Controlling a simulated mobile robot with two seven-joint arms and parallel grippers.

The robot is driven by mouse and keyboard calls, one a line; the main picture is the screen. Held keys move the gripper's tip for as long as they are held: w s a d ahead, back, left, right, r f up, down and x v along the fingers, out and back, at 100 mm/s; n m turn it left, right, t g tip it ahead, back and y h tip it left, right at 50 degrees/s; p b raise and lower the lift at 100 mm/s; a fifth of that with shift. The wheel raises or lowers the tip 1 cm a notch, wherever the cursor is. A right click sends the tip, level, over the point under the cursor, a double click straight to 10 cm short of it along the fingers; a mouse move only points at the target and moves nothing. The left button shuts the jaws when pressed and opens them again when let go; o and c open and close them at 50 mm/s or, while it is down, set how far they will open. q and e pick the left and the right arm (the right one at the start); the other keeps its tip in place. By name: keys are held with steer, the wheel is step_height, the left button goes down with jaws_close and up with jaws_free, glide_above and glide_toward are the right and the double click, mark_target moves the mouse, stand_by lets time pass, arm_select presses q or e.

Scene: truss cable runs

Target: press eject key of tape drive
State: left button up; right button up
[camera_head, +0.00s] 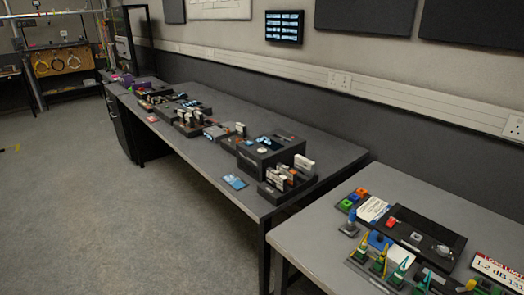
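Several small devices stand in a row on the long grey table (225,172). The largest is a black box (272,152) with a blue-lit mark on top, towards the table's near end. It may be the tape drive, but I cannot tell for sure. A rack of upright white and grey pieces (284,178) stands against its near side. A grey unit (217,132) stands farther along. No eject key can be made out at this size. Neither of my grippers is in view.
A nearer table (335,240) at the right holds a black tray (445,240), coloured blocks (353,199) and green-and-yellow connectors (380,262). A blue card (234,182) lies by the long table's front edge. The floor (90,215) on the left is clear. A wall stands behind the tables.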

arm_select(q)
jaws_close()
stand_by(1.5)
